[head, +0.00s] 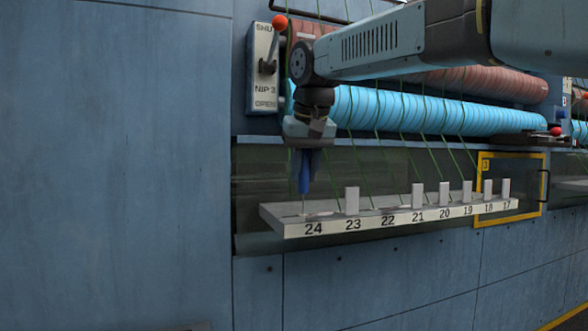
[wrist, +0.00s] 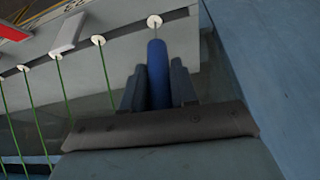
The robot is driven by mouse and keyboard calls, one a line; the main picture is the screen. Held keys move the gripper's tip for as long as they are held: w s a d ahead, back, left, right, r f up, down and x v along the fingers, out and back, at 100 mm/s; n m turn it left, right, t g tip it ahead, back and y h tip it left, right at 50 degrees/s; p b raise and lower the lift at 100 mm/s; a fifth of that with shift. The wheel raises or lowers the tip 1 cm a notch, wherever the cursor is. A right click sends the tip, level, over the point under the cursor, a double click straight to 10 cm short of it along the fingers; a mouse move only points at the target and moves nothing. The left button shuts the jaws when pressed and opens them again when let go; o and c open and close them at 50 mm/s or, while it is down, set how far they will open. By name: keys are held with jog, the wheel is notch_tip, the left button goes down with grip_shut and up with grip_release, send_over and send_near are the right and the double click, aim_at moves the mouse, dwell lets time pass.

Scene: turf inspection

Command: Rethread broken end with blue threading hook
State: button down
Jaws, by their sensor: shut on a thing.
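My gripper (head: 305,152) is shut on the blue threading hook (head: 304,178) and holds it upright over position 24 at the left end of the numbered ledge (head: 281,229). The hook's thin tip points down at the ledge top; whether it touches cannot be told. In the wrist view, the blue handle (wrist: 158,85) sits between the gripper fingers (wrist: 158,68), in line with a white eyelet (wrist: 154,21). No green thread shows at that eyelet. Green threads (wrist: 106,72) run to the neighbouring eyelets (wrist: 98,40). I cannot make out the broken end.
Upright grey tabs (head: 352,199) stand along the ledge. Behind are a light blue roller (head: 430,111) and reddish rollers (head: 480,84). A lever with an orange knob (head: 279,22) sits on the NIP 3 plate, left of my arm. A yellow frame (head: 513,156) stands at right.

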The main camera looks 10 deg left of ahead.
jog(key=shift+r, duration=0.2)
jog(key=shift+r, duration=3.55)
